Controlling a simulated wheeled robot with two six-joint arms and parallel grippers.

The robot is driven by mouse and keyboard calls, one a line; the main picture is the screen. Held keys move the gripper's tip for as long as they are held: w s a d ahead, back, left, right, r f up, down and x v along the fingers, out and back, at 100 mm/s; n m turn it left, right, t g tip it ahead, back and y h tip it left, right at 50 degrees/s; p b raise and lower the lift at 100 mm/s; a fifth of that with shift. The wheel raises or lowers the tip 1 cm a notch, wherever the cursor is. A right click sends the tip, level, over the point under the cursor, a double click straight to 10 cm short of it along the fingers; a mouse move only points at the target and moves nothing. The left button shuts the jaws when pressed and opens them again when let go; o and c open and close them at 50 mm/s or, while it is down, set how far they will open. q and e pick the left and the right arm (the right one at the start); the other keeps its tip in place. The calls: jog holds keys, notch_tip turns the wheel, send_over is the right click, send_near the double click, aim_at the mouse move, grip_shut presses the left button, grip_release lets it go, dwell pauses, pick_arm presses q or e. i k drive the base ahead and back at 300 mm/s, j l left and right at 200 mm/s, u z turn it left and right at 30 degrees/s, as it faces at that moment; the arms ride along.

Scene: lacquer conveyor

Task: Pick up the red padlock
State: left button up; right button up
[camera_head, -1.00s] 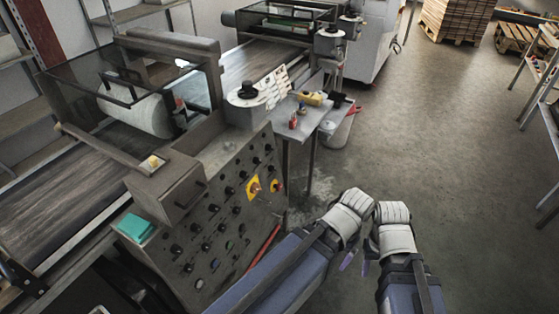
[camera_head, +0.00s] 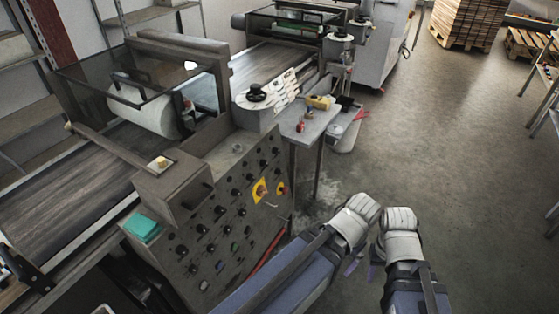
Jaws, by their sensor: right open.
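A small red object (camera_head: 300,127), which looks like the red padlock, sits near the front left of the small grey side table (camera_head: 312,134) beside the machine. It is too small to show its shackle clearly. My right gripper (camera_head: 363,269) shows only as thin purple fingers, low between my two arms. It is open, empty and well short of the table, lower and to the right in the picture. My left gripper is not visible; its arm comes in from the lower left.
The conveyor machine (camera_head: 203,200) with its knob panel stands left of my arms. A yellow tool (camera_head: 319,102) lies behind the red object. A bucket (camera_head: 345,135) stands right of the table. The floor (camera_head: 460,170) to the right is clear.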

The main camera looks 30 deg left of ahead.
aim_at(300, 126)
jog(key=i, duration=1.1)
